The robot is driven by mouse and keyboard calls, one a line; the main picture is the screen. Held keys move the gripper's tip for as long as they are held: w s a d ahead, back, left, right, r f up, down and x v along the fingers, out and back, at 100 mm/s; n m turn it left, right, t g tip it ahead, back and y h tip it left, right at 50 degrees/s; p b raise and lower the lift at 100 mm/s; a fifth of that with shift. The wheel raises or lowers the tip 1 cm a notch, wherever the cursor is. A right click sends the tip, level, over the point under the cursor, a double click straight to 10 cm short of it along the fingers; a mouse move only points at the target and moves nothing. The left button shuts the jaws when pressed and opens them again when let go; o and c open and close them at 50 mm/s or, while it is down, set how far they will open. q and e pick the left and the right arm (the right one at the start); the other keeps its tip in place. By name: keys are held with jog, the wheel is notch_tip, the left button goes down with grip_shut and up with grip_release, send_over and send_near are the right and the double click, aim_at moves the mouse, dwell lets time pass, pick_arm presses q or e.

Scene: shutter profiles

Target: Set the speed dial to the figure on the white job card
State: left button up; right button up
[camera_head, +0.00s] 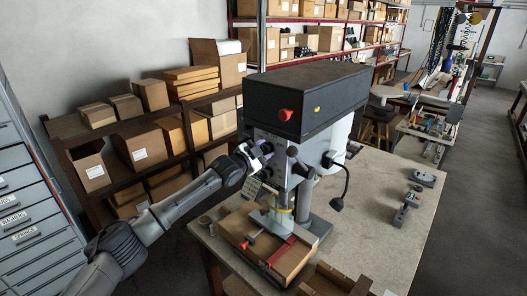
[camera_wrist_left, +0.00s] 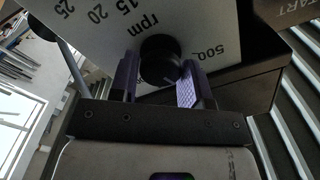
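The black speed dial (camera_wrist_left: 160,60) sits on the pale dial face (camera_wrist_left: 105,32), which shows "rpm" and printed figures, including "500" at right and partly cut-off ones at left. My left gripper (camera_wrist_left: 160,73) has one purple-padded finger on each side of the dial, and both look to touch it. A faint light line shows on the dial's lower edge. In the head view my left gripper (camera_head: 258,153) is at the front left of the drill press (camera_head: 305,95) and hides the dial. I cannot make out a white job card with a readable figure. My right gripper is not in view.
A red button (camera_head: 285,115) is on the dark drill head above the left gripper. The bench (camera_head: 360,225) is clear at right except for small devices (camera_head: 406,208).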

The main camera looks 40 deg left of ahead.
pick_arm(q)
jog(key=o, duration=0.3)
jog(key=shift+o, duration=0.2)
jog(key=shift+s+f, duration=0.1)
jog(key=shift+s+f, duration=0.1)
jog(key=shift+s, duration=0.15)
jog(key=s+a+b, duration=0.1)
jog(key=s+b, duration=0.4)
jog(key=s, duration=0.8)
jog(key=shift+a, duration=0.1)
